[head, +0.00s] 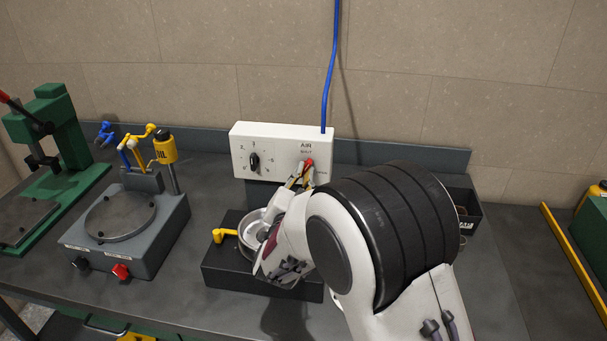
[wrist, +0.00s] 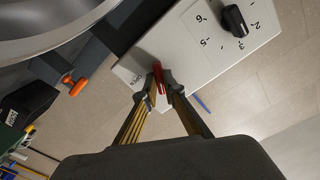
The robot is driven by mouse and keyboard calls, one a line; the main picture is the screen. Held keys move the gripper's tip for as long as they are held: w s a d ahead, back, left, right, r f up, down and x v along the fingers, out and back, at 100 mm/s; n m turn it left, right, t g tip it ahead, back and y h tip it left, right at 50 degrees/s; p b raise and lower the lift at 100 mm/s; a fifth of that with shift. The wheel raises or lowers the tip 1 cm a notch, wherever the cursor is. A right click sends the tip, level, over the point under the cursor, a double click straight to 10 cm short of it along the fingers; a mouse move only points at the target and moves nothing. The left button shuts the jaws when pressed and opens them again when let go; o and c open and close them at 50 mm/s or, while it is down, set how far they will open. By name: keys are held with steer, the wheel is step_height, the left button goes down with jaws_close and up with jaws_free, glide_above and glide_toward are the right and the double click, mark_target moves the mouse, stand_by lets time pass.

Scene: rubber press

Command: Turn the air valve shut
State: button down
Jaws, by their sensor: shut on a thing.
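The air valve is a small red lever (head: 309,162) on the right part of a white control box (head: 270,135) marked AIR. In the wrist view the red lever (wrist: 159,77) sits between my fingertips, near the edge of the white face by the word OPEN. My gripper (head: 302,174) reaches the box from the front. In the wrist view my gripper (wrist: 160,84) is shut on the red lever. My fingers hide part of the lever and the lettering around it.
A black knob (head: 254,161) with a numbered dial is left of the valve. A blue hose (head: 330,70) rises from the box. A dark base (head: 217,268) with a round metal dish sits below. A grey round-plate machine (head: 130,240) and a green press (head: 60,130) stand left.

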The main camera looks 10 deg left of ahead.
steer(key=c, duration=2.1)
jaws_free()
steer(key=shift+c, duration=0.2)
steer(key=shift+s, duration=0.2)
steer(key=s, duration=1.1)
steer(key=shift+s, duration=0.35)
